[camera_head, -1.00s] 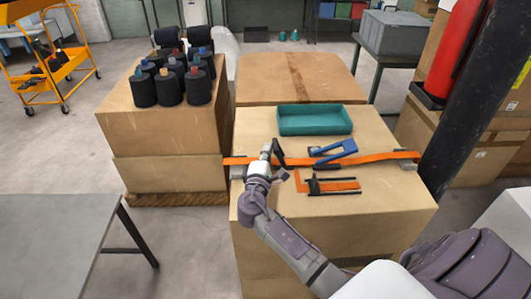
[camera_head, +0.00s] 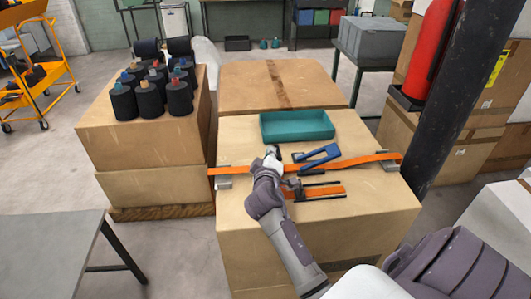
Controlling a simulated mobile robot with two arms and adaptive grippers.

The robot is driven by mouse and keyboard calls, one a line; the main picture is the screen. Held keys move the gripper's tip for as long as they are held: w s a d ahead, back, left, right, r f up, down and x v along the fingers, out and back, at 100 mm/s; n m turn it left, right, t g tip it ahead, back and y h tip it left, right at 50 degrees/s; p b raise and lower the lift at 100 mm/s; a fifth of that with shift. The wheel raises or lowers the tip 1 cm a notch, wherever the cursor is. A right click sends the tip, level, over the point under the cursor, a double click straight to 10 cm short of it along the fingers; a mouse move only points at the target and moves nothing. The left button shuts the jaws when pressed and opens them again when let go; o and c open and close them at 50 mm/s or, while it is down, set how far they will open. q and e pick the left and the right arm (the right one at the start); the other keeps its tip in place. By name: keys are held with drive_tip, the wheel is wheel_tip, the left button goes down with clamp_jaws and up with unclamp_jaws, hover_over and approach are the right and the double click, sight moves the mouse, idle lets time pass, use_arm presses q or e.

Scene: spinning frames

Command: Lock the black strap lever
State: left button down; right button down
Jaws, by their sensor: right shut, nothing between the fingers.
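An orange strap (camera_head: 230,170) runs across the top of the front cardboard box. My right gripper (camera_head: 274,157) is shut and empty, over the strap just left of the blue lever (camera_head: 318,157). A small dark piece shows at its tip. I cannot tell whether it is the black strap lever or my fingertips, as my gripper and wrist cover this spot. The blue lever lies tilted across the strap. In front of it, an orange piece with black bars (camera_head: 322,197) lies on the box. My left gripper is not in view.
A teal tray (camera_head: 297,138) stands behind the strap on the same box. Dark spools (camera_head: 150,100) stand on boxes at the left. A dark post (camera_head: 438,110) rises close to the box's right side. The box top right of the orange piece is clear.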

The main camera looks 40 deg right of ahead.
drive_tip(key=shift+s+d+m, duration=0.15)
drive_tip(key=shift+d+m, duration=0.1)
drive_tip(key=shift+m, duration=0.05)
idle(0.5)
